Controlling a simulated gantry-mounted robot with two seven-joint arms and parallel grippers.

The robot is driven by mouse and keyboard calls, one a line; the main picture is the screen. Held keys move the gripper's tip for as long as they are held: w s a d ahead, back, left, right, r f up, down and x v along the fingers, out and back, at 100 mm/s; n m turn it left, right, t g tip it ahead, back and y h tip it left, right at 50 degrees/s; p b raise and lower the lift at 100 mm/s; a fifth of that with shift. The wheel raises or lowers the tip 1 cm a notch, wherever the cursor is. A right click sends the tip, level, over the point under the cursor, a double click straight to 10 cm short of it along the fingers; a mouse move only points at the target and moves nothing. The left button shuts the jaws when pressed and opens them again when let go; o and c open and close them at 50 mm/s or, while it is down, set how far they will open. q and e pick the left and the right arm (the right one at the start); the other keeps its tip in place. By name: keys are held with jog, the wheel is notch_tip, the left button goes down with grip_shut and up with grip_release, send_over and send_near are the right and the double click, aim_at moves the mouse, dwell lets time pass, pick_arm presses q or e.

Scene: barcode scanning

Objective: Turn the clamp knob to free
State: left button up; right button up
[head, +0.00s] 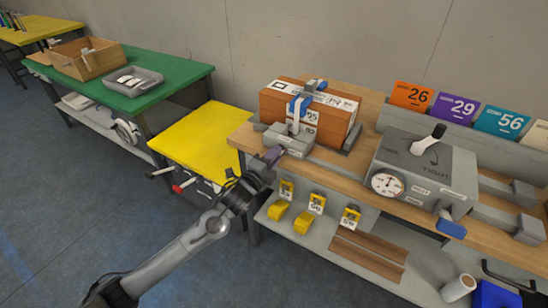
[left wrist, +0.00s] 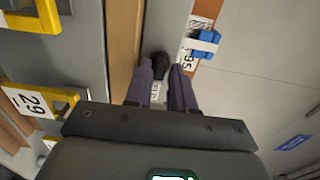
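My left gripper (head: 273,156) is at the near end of a grey clamp block (head: 288,139) on the wooden bench. In the left wrist view its purple fingers (left wrist: 162,69) are apart, with a dark round knob (left wrist: 160,63) between their tips. I cannot tell whether they touch it. The clamp stands in front of a brown carton (head: 324,110) with white labels and a blue-and-white strap piece. A grey box (head: 447,160) to the right carries a white-and-black lever (head: 432,137), an arrow and the word TIGHT. My right gripper is not in view.
A round gauge (head: 387,182) is on the grey box's front. Coloured number cards (head: 411,96) stand behind it. Yellow tagged pieces (head: 316,203) hang below the bench edge. A yellow table (head: 205,145) and a green table (head: 150,92) stand left. Open floor lies at the lower left.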

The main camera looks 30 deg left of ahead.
pick_arm(q)
jog(key=shift+c, duration=0.4)
grip_shut()
jog(key=shift+n+p, duration=8.75)
jog(key=shift+n, duration=0.25)
